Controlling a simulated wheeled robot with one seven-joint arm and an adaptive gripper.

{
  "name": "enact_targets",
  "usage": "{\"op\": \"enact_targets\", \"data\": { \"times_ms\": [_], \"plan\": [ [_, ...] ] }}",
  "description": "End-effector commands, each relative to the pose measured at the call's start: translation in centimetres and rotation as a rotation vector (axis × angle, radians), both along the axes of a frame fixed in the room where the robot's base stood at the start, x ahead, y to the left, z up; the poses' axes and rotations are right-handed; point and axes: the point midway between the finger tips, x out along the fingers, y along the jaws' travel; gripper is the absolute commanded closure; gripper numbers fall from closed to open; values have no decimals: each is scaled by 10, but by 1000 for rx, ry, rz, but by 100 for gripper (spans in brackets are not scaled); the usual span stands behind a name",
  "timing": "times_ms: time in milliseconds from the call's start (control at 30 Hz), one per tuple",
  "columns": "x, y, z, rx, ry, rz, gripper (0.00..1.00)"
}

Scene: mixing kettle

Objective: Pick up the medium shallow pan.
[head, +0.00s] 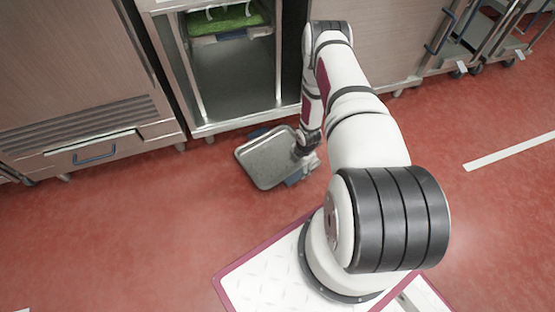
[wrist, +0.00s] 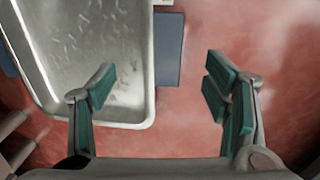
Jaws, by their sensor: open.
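The shallow metal pan (head: 268,158) is grey and rectangular with rounded corners, low in front of the open cabinet in the head view. In the wrist view the pan (wrist: 120,28) fills the upper left, its right wall and near corner showing. My gripper (wrist: 160,80) is open with nothing between its pads. In the picture, its left finger overlaps the pan's interior and its right finger is over red floor, so the pan's right rim lies between them. I cannot tell the height gap or any contact. In the head view my arm's end hides the pan's right edge.
A blue-grey piece (wrist: 168,50) shows beside the pan. The open cabinet (head: 235,85) behind holds a green item (head: 218,18) on its upper level. A steel cabinet (head: 75,70) stands left, wheeled racks (head: 480,40) at right. Red floor (head: 120,240) is clear at lower left.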

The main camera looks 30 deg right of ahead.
Motion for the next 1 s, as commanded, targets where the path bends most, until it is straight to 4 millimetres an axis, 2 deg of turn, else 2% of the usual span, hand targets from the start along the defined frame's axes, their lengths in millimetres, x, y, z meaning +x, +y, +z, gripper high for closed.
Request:
{"op": "enact_targets", "data": {
  "times_ms": [33,200,533,867,1000],
  "plan": [
    [1,0,-15,0,0,-1,30],
    [3,0,-41,1,2,-2,30],
    [5,1,-57,0,1,-1,30],
    [6,2,-97,1,2,-2,30],
    [8,1,-103,0,1,-1,30]
  ]
}}
